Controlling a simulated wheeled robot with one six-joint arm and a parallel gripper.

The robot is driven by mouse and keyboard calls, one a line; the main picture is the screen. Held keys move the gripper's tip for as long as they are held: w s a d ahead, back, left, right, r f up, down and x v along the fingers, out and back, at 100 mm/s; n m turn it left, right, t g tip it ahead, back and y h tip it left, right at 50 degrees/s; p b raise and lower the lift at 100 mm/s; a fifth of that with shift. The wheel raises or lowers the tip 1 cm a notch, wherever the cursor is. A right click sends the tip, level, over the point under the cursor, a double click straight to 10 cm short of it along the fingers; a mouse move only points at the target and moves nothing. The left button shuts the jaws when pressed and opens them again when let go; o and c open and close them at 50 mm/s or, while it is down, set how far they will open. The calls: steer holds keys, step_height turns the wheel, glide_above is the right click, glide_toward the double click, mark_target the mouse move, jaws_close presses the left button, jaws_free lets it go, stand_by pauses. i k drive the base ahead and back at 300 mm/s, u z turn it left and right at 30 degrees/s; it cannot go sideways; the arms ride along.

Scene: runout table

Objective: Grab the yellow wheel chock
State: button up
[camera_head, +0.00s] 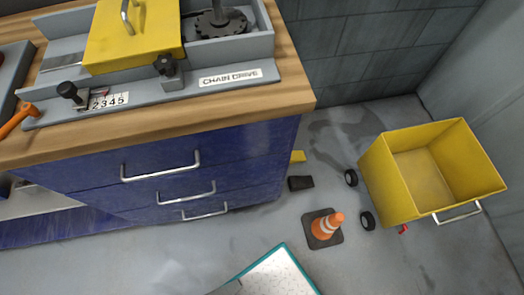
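A small yellow block (297,156), which looks like the yellow wheel chock, lies on the floor at the right side of the blue cabinet. Its left part is hidden behind the cabinet's edge, so its full shape does not show. A dark block (300,183), perhaps a black chock, lies on the floor just in front of it, close to the cabinet corner. My gripper is not in view.
An orange traffic cone (328,226) stands on a dark base in front of the blocks. A yellow wheeled cart (385,180) stands to the right. The blue drawer cabinet (240,160) under a wooden worktop (300,98) stands left. Open floor lies before the cabinet.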

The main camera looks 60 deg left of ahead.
mark_target(296, 156)
steer(key=u, duration=2.7)
steer(key=k, duration=0.95)
steer(key=z, duration=1)
steer(key=i, duration=1)
steer(key=k, duration=0.5)
steer(key=z, duration=0.45)
steer(key=i, duration=0.65)
steer(key=u, duration=0.6)
